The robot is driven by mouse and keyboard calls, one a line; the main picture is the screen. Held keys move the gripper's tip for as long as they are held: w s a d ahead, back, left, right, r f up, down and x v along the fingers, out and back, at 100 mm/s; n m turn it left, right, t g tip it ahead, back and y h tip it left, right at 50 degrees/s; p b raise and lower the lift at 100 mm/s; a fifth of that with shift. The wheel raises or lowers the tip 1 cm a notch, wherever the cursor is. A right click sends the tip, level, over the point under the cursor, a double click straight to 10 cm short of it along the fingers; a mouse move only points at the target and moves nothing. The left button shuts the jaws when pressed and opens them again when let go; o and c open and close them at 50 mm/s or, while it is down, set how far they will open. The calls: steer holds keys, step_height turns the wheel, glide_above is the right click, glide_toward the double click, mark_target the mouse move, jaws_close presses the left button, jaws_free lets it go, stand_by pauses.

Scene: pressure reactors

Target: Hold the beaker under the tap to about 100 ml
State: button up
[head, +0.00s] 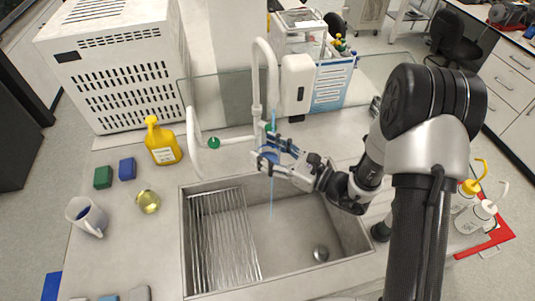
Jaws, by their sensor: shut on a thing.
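My gripper (266,159) is shut on a small clear beaker (283,157) over the back part of the sink (320,213). The beaker looks bluish and is partly hidden by the gripper fingers, so its level and marks cannot be read. The white gooseneck tap (258,75) stands behind the sink. A blue stream of water (274,122) comes down from its spout to the beaker and gripper. A thin bluish streak also shows below the gripper, down toward the sink floor.
A ribbed drainer (222,235) fills the sink's left side. A glass splash panel (220,103) runs behind. Wash bottles (474,216) stand at right.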

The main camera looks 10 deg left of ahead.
steer(key=w+b, duration=0.1)
steer(key=w, duration=0.7)
steer(key=shift+a+b, duration=0.1)
steer(key=shift+b, duration=0.3)
stand_by(5.5)
steer(key=s, duration=0.8)
steer(key=shift+s, duration=0.55)
steer(key=shift+r, duration=0.1)
